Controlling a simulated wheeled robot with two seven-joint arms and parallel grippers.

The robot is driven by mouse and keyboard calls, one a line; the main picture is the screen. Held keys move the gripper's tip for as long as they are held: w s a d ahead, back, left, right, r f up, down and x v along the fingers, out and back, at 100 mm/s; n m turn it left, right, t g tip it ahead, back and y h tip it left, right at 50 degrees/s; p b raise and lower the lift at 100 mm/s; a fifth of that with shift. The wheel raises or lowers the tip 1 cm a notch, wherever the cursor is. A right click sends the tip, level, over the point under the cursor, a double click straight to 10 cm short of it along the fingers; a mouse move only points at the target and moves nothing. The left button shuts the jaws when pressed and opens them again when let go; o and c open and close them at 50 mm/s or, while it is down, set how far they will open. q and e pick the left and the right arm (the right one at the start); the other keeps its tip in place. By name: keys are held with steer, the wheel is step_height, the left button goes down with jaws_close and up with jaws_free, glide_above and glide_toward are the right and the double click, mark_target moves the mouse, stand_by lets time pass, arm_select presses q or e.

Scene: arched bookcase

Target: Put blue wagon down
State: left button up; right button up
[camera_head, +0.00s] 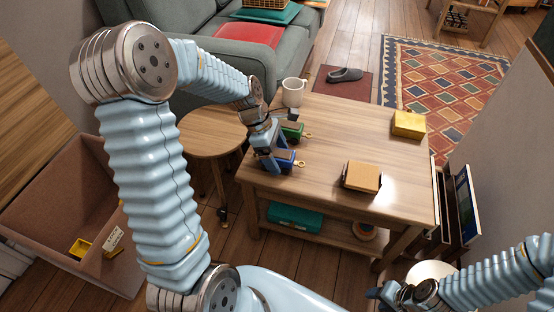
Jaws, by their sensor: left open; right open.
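The blue wagon (286,156) sits on the wooden table (330,135) near its left edge, with a brass-coloured hook or ring at its right end. My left gripper (273,158) is down at the wagon's left end, with its open fingers partly hiding it. I cannot tell whether the fingers touch it. A green wagon (293,130) stands just behind the blue one, partly hidden by my gripper. My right gripper (374,293) is low at the bottom right, away from the table, open and empty.
A yellow block (408,124) is at the right, and a tan box (361,177) is near the front. The table's middle is clear. A round stool (208,131) stands left of the table.

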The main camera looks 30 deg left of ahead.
arm_select(q)
steer(key=c, duration=1.3)
steer(key=shift+r, duration=0.1)
